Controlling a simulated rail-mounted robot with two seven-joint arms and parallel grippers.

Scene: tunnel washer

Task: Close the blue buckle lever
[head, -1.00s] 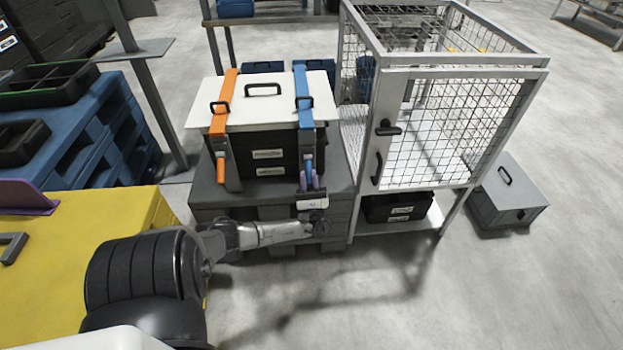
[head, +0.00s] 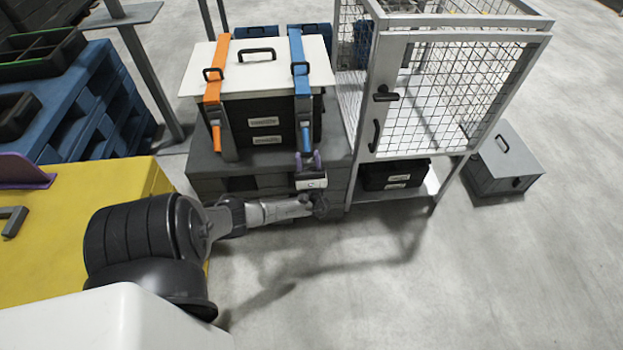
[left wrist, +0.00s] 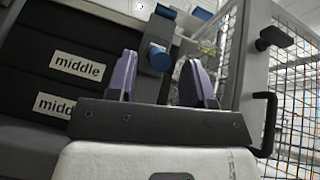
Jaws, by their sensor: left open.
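The blue buckle lever (head: 306,137) is at the lower end of the blue strap (head: 301,75), on the front of a black crate stack (head: 265,133) with a white lid (head: 255,60). In the left wrist view, the lever's blue rounded end (left wrist: 159,58) shows between and beyond the purple fingers, pointing toward the camera; its exact angle is unclear. My left gripper (head: 308,158) is open and just below and in front of the lever. Its fingers (left wrist: 158,75) stand apart with nothing gripped; contact cannot be told. My right gripper is not in view.
An orange strap (head: 213,85) with its own orange lever (head: 216,135) is left of the blue one. A wire-mesh cage (head: 455,90) stands close on the right, its dark handle (left wrist: 268,122) near in the wrist view. Open floor lies in front.

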